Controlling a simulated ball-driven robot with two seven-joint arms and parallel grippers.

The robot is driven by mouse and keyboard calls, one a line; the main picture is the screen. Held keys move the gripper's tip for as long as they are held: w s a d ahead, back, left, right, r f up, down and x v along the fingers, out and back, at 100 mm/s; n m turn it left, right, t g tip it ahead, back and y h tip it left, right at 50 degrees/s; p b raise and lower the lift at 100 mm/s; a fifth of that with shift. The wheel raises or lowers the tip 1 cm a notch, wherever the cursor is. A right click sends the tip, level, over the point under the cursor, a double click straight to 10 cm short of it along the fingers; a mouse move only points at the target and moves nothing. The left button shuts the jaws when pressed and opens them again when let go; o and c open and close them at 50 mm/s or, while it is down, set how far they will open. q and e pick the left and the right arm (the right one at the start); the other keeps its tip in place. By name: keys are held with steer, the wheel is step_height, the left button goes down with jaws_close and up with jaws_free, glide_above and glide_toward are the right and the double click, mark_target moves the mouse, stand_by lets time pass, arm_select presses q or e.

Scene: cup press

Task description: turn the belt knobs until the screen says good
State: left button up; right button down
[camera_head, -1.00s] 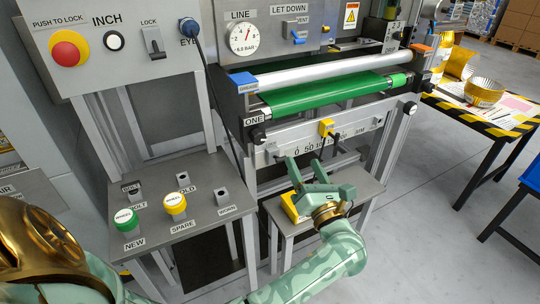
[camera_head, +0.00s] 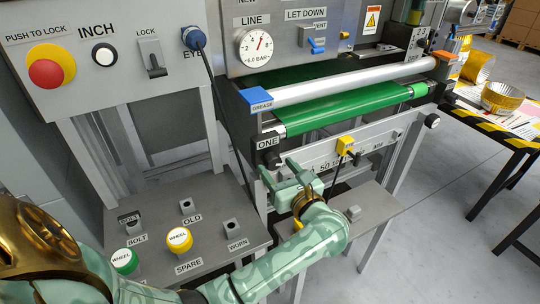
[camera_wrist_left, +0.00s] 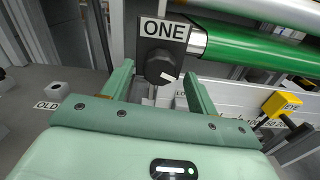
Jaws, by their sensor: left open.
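The dark knob under the label ONE (camera_head: 271,158) sits at the left end of the green belt (camera_head: 350,108). My left gripper (camera_head: 279,171) is open just in front of and below it. In the left wrist view the black knob (camera_wrist_left: 160,67), with a white mark, shows between and beyond the two spread fingers; I see no grip on it. Another dark knob (camera_head: 432,121) is at the belt's right end. No screen with readable words is in view. My right gripper is not in view.
A rail with a number scale and a yellow eye sensor (camera_head: 345,144) runs below the belt. A grey stand (camera_head: 372,205) is under it. A grey bench (camera_head: 215,258) with green and yellow wheels is at left. A striped table (camera_head: 500,132) stands at right.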

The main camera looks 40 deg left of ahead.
arm_select(q)
steer(key=shift+w+a, duration=0.2)
steer(key=shift+a, duration=0.25)
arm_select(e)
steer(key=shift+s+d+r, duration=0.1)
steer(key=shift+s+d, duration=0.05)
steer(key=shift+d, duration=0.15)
arm_select(q)
steer(key=c, duration=1)
steer(key=shift+f+b, duration=0.15)
steer(key=shift+b, duration=0.15)
steer(key=n+b, duration=0.1)
steer(key=n, duration=0.1)
steer(key=n+b, duration=0.1)
steer(key=b, duration=0.1)
steer(key=shift+f+n, duration=0.2)
steer(key=shift+n, duration=0.2)
steer(key=shift+r+n+b, duration=0.3)
steer(key=shift+n+b, duration=0.05)
steer(key=shift+n, duration=0.05)
steer(key=o, duration=1)
steer(key=shift+r, duration=0.1)
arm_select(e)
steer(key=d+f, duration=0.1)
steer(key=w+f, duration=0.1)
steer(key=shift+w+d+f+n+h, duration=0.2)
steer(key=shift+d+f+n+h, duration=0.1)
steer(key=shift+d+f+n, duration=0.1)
